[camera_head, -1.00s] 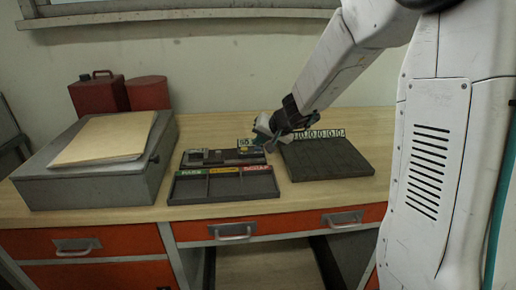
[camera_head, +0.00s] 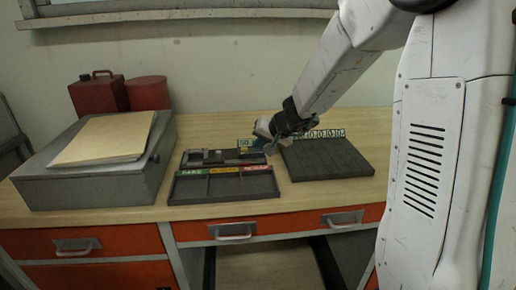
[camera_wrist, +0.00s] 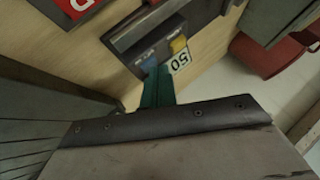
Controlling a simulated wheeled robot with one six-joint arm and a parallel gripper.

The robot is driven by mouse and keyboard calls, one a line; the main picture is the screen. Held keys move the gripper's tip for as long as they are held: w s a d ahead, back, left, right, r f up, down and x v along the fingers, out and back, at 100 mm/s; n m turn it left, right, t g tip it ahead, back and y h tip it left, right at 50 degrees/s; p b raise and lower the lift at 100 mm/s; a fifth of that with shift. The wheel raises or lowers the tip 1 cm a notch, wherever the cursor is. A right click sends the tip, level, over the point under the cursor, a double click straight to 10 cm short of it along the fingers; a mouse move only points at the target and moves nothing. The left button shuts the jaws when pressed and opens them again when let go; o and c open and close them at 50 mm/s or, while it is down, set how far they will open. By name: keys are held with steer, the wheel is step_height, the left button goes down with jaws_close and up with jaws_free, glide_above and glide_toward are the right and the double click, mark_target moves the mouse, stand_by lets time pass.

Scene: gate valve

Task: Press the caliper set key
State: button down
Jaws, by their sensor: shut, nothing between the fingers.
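The dark caliper unit (camera_head: 222,157) lies in a holder at the back of the sorting tray on the bench. In the wrist view its dark body (camera_wrist: 180,22) carries a blue key (camera_wrist: 149,65) and a yellow key (camera_wrist: 178,44) side by side. Small lettering beside them is too blurred to read. My gripper (camera_head: 262,143) is at the right end of the caliper. In the wrist view its shut teal fingertips (camera_wrist: 158,76) are empty and overlap the lower edge of the blue key; whether they touch it, I cannot tell.
A "50" card (camera_wrist: 179,62) stands close beside the keys. The tray (camera_head: 223,198) has compartments with green, yellow and red labels. A dark slatted board (camera_head: 328,160) with a row of number cards lies to the right. A grey box (camera_head: 88,182) with folders stands left.

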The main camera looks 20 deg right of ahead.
steer(key=shift+r, duration=0.85)
steer(key=shift+r, duration=0.1)
step_height(320, 180, up, 5)
steer(key=shift+f, duration=0.1)
stand_by(0.4)
stand_by(0.7)
